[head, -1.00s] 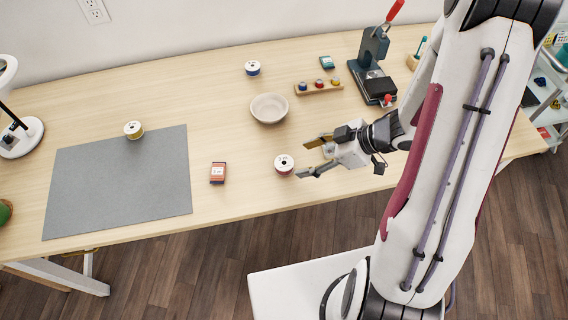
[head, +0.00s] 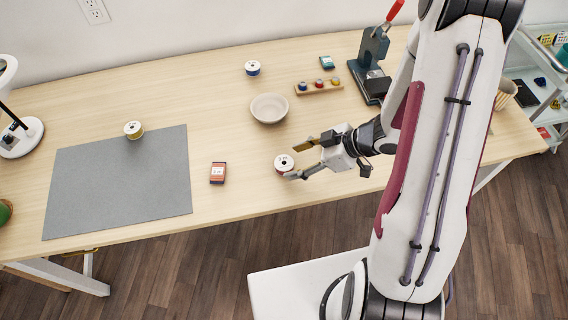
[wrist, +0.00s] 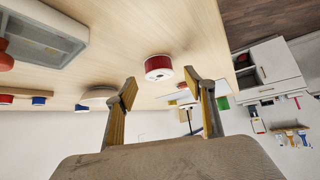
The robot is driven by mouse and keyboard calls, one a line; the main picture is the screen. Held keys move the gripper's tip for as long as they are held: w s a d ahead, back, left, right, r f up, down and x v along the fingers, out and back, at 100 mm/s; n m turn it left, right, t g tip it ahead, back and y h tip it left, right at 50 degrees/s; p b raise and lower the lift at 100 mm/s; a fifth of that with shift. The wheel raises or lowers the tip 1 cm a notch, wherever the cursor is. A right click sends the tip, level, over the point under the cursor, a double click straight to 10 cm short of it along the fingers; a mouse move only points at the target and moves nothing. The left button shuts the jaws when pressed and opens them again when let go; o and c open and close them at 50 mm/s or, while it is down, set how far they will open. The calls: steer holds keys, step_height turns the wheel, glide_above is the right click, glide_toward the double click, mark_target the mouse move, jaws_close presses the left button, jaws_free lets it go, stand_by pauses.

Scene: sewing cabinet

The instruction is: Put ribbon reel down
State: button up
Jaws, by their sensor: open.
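A ribbon reel (head: 284,162) with a white top and red ribbon stands upright on the light wooden table (head: 230,105), near its front edge. In the wrist view the red reel (wrist: 158,68) appears upside down, just beyond the fingertips and framed by them. My gripper (head: 296,160) is open and empty, low over the table at the reel's right side. Its lower finger in the head view overlaps the reel's edge; I cannot tell whether it touches.
A grey mat (head: 110,190) covers the table's left part. A wooden rack (head: 319,89) and a press (head: 372,65) stand at the back right.

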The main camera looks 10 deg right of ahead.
mark_target(288, 164)
steer(key=shift+x, duration=1.9)
steer(key=shift+r, duration=0.1)
steer(key=c, duration=1.1)
steer(key=shift+r, duration=0.2)
steer(key=shift+r, duration=4.8)
